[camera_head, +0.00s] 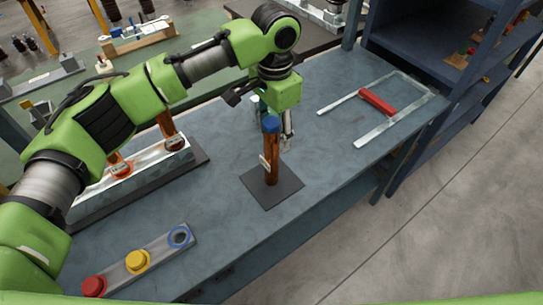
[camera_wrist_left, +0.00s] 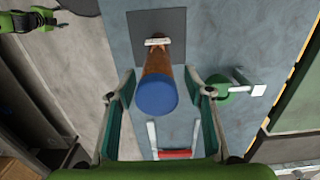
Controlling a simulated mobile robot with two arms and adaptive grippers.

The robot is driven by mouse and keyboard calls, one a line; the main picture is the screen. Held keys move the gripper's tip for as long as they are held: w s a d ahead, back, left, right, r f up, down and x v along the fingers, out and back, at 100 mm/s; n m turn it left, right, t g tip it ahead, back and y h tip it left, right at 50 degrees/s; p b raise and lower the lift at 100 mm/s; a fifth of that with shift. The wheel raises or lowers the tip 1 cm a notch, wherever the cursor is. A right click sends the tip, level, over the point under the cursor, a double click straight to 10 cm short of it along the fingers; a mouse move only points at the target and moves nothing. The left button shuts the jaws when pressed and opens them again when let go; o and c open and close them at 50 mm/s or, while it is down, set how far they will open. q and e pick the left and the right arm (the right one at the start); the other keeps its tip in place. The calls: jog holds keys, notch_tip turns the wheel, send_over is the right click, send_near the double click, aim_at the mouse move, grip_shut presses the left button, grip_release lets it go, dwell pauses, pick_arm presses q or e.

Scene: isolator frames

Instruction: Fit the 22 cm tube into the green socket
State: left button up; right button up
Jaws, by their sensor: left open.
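A brown tube (camera_head: 271,164) with a blue cap (camera_head: 271,125) stands upright on a dark square plate (camera_head: 271,196) on the bench. A pale label shows on its side. My left gripper (camera_head: 278,122) is open just behind the tube's top. In the left wrist view its fingers (camera_wrist_left: 162,90) are spread on either side of the blue cap (camera_wrist_left: 157,96), with a gap at each side. A green round piece (camera_wrist_left: 226,91) lies right of the tube there; I cannot tell if it is the green socket. A green and black part (camera_wrist_left: 40,18), perhaps my right arm, shows top left.
A pale rail (camera_head: 128,170) at the left holds two brown tubes in orange-red rings. A grey strip (camera_head: 158,254) in front carries a red cap (camera_head: 94,286), a yellow cap (camera_head: 137,261) and a blue ring (camera_head: 179,237). A silver frame with a red bar (camera_head: 377,102) lies to the right.

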aim_at(271, 149)
pick_arm(q)
jog(key=f, duration=0.1)
jog(key=f+p, duration=0.2)
jog(key=f, duration=0.1)
jog(key=shift+s+a, duration=0.35)
jog(key=shift+s, duration=0.05)
jog(key=shift+f, duration=0.6)
pick_arm(e)
jog(key=shift+w+a+r, duration=0.15)
jog(key=shift+w+r, duration=0.2)
jog(key=shift+r, duration=0.25)
jog(key=shift+w+a+r, duration=0.15)
jog(key=shift+w+r, duration=0.15)
jog(key=shift+r, duration=0.25)
pick_arm(q)
grip_shut()
jog(key=shift+w+d+r, duration=0.1)
